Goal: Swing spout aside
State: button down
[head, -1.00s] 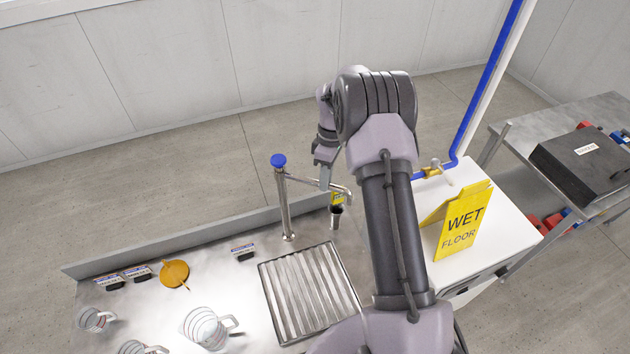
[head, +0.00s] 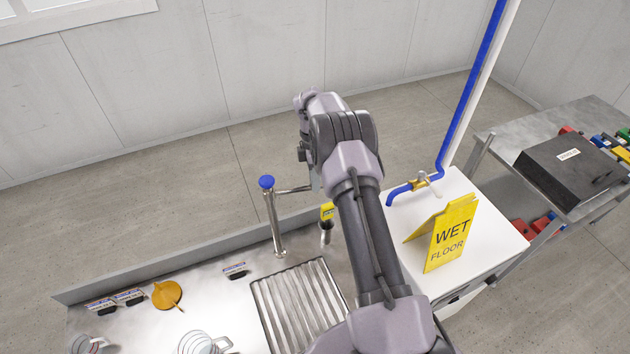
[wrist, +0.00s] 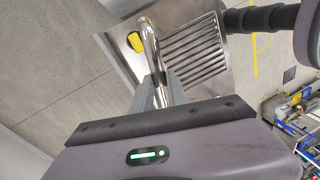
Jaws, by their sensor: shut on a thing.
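The metal spout (head: 294,190) runs out to the right from the top of an upright steel post (head: 274,222) with a blue cap (head: 266,182). Its far end is hidden behind my arm in the head view. In the wrist view the shiny curved spout (wrist: 150,45) runs between the fingers of my gripper (wrist: 158,88), which is shut on it. In the head view the fingers are mostly hidden by my arm.
A ribbed drain (head: 297,300) is set in the steel counter (head: 205,290). A small cup-like metal fitting (head: 326,235) stands behind it, near a yellow tag (head: 327,211). A yellow wet-floor sign (head: 452,235) stands on the white cabinet (head: 500,232) at right.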

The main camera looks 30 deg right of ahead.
dwell(0.3)
jog(key=c, duration=1.3)
grip_release()
jog(key=w+r+p, duration=0.3)
jog(key=r+p, duration=0.4)
jog(key=r, duration=1)
jog(key=shift+w+d+p, duration=0.15)
jog(key=shift+d+p, duration=0.15)
jog(key=shift+d, duration=0.15)
